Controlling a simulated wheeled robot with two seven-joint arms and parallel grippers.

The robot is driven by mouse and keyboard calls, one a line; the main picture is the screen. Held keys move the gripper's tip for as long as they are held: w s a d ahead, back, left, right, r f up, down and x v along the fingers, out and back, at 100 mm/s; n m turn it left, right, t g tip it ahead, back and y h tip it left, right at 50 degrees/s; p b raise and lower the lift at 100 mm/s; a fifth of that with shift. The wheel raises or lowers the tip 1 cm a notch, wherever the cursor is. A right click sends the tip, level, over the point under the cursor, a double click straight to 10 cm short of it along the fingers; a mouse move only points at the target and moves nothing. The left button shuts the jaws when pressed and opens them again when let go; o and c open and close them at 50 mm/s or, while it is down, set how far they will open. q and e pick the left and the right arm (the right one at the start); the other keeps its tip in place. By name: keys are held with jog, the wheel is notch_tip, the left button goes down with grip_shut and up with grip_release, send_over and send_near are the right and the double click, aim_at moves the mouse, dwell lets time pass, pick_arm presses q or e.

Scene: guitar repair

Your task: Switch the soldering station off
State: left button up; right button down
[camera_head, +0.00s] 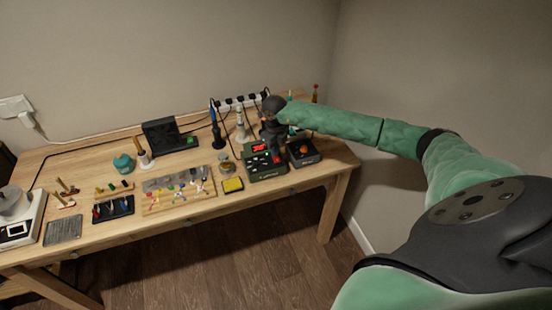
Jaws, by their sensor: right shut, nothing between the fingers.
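The soldering station looks to be the dark green box (265,173) with a lit red display, at the right part of the workbench. Its power switch is too small to make out. My right gripper (276,155) reaches in from the right and points down over the right side of this box. Its fingers are shut with nothing held, and they hide part of the box's top. I cannot tell whether they touch it. My left gripper is out of view.
A dark box with an orange item (303,152) stands close to the right of the station. A power strip (240,103) with cables lies behind. The parts board (180,202) is further left.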

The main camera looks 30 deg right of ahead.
jog(key=shift+f, duration=0.3)
jog(key=shift+r, duration=0.15)
jog(key=shift+r+p, duration=0.7)
jog(key=shift+r, duration=2.65)
